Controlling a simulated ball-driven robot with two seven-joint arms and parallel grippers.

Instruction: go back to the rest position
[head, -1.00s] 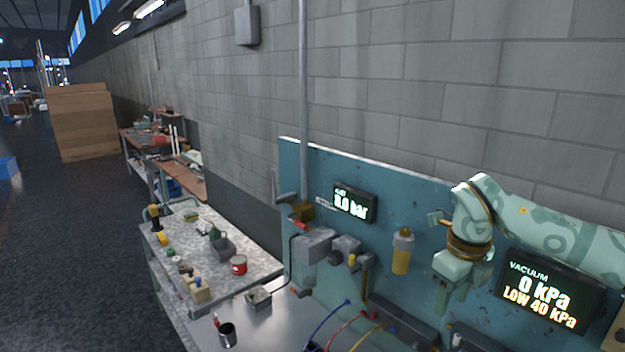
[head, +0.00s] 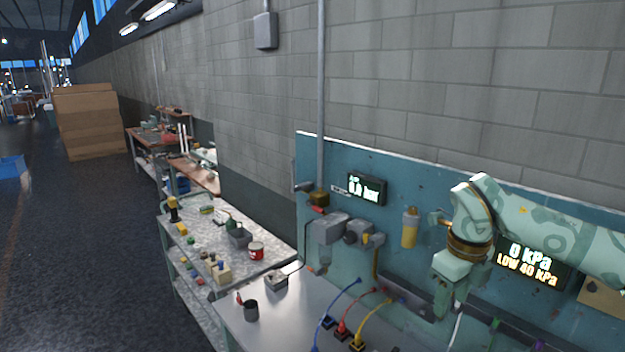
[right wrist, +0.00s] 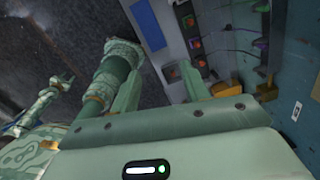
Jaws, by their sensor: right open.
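My right gripper (head: 447,297) hangs at the lower right of the head view, in front of the teal panel (head: 430,185). Its arm comes in from the right edge and covers part of the vacuum display (head: 530,265). In the right wrist view, the right gripper (right wrist: 161,78) shows two pale green fingers set apart with nothing held between them. Beyond them is a surface with coloured fittings. My left gripper is not in the head view. Pale green parts of mine fill the left of the right wrist view.
The metal bench (head: 290,315) below holds a dark cup (head: 251,311) and blue, red and yellow hoses (head: 343,328). A yellow-bodied unit (head: 410,230) and a pressure display (head: 367,189) are on the panel. A cluttered side bench (head: 205,215) stands left. Open floor (head: 80,270) lies further left.

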